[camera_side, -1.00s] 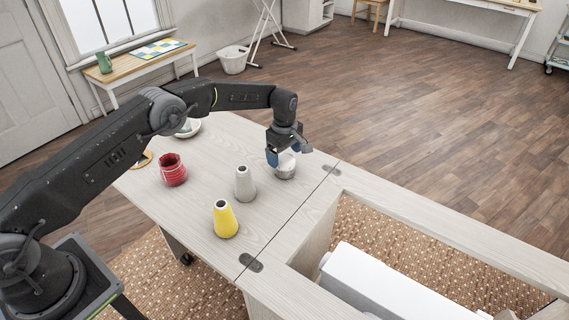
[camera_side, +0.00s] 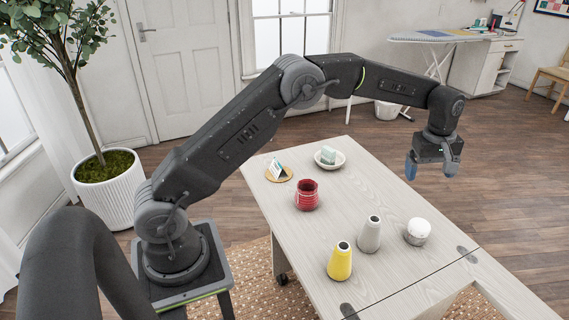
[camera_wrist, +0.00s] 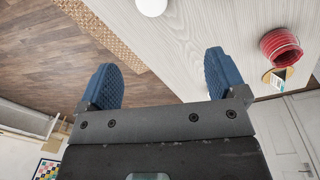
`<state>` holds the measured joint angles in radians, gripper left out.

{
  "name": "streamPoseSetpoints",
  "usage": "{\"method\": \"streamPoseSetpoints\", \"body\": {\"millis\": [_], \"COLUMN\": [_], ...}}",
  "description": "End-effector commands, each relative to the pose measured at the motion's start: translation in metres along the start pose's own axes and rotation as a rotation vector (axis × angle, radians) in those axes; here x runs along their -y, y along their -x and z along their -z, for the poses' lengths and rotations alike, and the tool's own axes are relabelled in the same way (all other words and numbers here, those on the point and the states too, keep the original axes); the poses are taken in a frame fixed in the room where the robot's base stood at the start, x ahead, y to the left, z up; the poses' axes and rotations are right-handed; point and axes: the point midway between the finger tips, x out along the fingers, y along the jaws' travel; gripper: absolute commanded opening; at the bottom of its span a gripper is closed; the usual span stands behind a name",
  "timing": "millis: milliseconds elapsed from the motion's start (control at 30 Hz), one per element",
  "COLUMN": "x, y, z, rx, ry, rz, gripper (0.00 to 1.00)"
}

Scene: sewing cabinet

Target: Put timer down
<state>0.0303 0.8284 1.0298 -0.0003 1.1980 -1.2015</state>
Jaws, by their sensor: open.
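A round white-topped thing with a grey body, which looks like the timer (camera_side: 417,231), stands upright on the pale wooden cabinet top (camera_side: 385,180), to the right of a grey cone. Its white top also shows at the upper edge of the wrist view (camera_wrist: 151,7). My gripper (camera_side: 431,170) is raised above and apart from it, near the table's far right edge. In the wrist view the two blue-padded fingers (camera_wrist: 160,72) are wide apart with nothing between them.
A grey cone (camera_side: 369,234) and a yellow cone (camera_side: 340,262) stand beside the timer. Farther left are a red ribbed jar (camera_side: 306,195), a small white dish (camera_side: 340,160) and a round coaster (camera_side: 288,176) with a small item.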

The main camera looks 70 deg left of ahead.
Motion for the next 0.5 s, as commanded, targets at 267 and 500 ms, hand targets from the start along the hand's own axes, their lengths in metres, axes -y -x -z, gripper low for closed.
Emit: {"method": "streamPoseSetpoints", "body": {"millis": [267, 500], "x": [0.077, 0.167], "y": [0.115, 0.168], "z": [-0.025, -0.058], "rx": [-0.064, -0.143], "ry": [-0.327, -0.609], "rz": [-0.104, -0.171], "gripper": [0.9, 0.9]}}
